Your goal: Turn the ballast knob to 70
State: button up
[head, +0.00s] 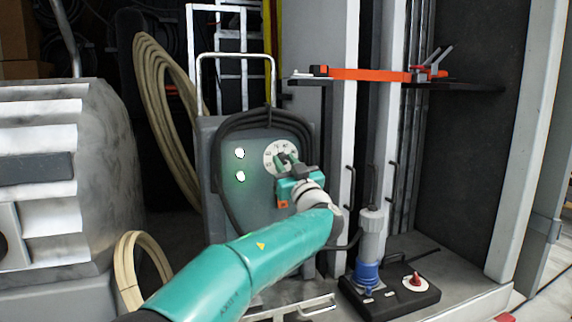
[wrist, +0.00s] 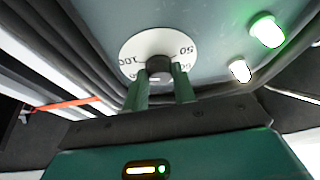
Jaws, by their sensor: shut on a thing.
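The ballast (head: 250,200) is a grey-green box with a carrying handle and a black cable looped over it. Its knob (wrist: 160,67) is dark and round, in the middle of a white dial (wrist: 133,48). The dial carries the marks 50 and 100 in the wrist view; the dial (head: 269,155) is also partly visible in the head view. My gripper (wrist: 162,88) is shut on the knob, one green finger at each side. The knob's pointer is hidden, so its setting cannot be read. Two lamps (head: 240,153) on the panel glow white and green.
A shelf (head: 455,86) with an orange clamp (head: 365,74) stands to the right. Below it are a grey-blue connector (head: 371,240) and a black box with a red switch (head: 415,280). Coiled hose (head: 160,110) hangs at left, beside a large metal housing (head: 60,180).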

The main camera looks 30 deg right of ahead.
jog(key=shift+n, duration=0.3)
jog(key=n+y, duration=0.1)
jog(key=n, duration=0.1)
jog(key=n+y, duration=0.1)
jog(key=n, duration=0.2)
jog(key=n+y, duration=0.2)
jog(key=n, duration=0.1)
jog(key=shift+s+d+r+g, duration=0.2)
jog(key=shift+d+r+g, duration=0.05)
jog(key=shift+g, duration=0.05)
jog(key=n+g+y, duration=0.1)
jog(key=n+y, duration=0.1)
jog(key=n, duration=0.3)
jog(key=n+g, duration=0.1)
jog(key=n, duration=0.3)
jog(key=shift+w+r+g, duration=0.1)
jog(key=shift+r+g, duration=0.05)
jog(key=shift+g, duration=0.25)
jog(key=n+g, duration=0.2)
jog(key=n, duration=0.3)
jog(key=shift+r+n, duration=0.15)
jog(key=shift+n, duration=0.15)
jog(key=n+g+h, duration=0.1)
jog(key=n, duration=0.1)
jog(key=n+g+h, duration=0.1)
jog(key=n, duration=0.1)
jog(key=shift+a+r+n, duration=0.1)
jog(key=shift+a+n, duration=0.05)
jog(key=shift+n, duration=0.15)
jog(key=o, duration=1)
